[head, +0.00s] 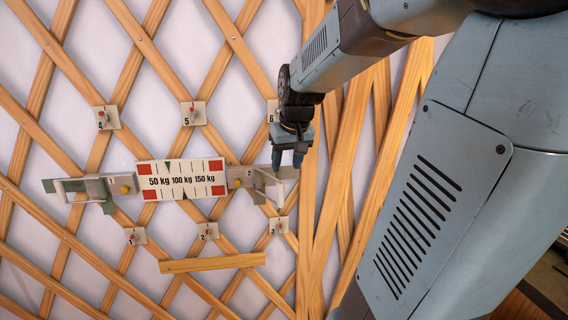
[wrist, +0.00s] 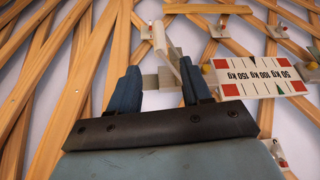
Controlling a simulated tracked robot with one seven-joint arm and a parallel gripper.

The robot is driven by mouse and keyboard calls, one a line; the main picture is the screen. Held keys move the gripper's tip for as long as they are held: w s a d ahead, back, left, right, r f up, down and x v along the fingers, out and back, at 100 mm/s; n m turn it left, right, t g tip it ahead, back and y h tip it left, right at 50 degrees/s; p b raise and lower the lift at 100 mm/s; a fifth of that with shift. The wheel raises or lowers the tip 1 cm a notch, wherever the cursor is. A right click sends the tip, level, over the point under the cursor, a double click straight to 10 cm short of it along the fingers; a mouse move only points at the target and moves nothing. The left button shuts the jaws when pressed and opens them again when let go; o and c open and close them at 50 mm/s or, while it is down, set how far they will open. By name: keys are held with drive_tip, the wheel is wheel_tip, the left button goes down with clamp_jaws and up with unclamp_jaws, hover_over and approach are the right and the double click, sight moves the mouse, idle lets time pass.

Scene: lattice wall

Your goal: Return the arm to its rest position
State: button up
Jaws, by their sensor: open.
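My arm reaches in from the upper right of the head view. My gripper (head: 288,160) points down in front of the lattice wall, just above the right grey handle (head: 270,187) of a weight gauge. In the wrist view my gripper (wrist: 158,72) has its two blue fingers spread apart, with a pale handle bar (wrist: 166,45) showing beyond and between them. Nothing is held. Whether a finger touches the handle I cannot tell. The white gauge plate (head: 181,180) is marked 50, 100 and 150 kg, with red corners; it also shows in the wrist view (wrist: 262,78).
Small numbered plates with pins sit on the wooden lattice (head: 140,40), such as plate 5 (head: 194,113) above the gauge and plate 2 (head: 208,231) below. A left handle (head: 75,188) is on the gauge's other end. A loose-looking wooden slat (head: 212,263) runs below. Thick diagonal beams stand right of my gripper.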

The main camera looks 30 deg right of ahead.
drive_tip(key=shift+a, duration=0.1)
idle(0.5)
drive_tip(key=s+a+n+t, duration=0.1)
drive_tip(key=s+a+n, duration=0.1)
drive_tip(key=s+a, duration=1.1)
drive_tip(key=shift+s+r+y, duration=0.2)
drive_tip(key=shift+s+y, duration=0.2)
drive_tip(key=shift+s, duration=0.85)
drive_tip(key=shift+s+a+f, duration=0.1)
drive_tip(key=shift+f, duration=0.05)
drive_tip(key=shift+c, duration=0.2)
drive_tip(key=shift+s, duration=0.1)
